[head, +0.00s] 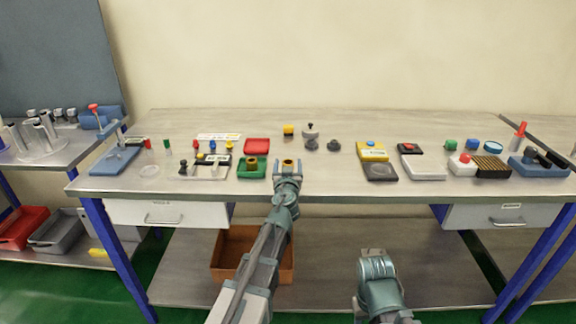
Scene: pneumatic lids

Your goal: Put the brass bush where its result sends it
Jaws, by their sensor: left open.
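A small brass bush (288,161) stands at the fingertips of my left gripper (288,170), near the front middle of the table. The left gripper is open; I cannot tell whether its fingers touch the bush. Another brass-coloured bush (252,162) sits in a green tray (245,175) just left of the gripper.
A fixture with coloured knobs (214,158) stands left of the green tray, and a blue-based press (115,160) at far left. A grey knobbed part (310,136) and yellow block (289,130) stand behind. Boxes (372,151) lie right. An orange bin (231,251) sits below.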

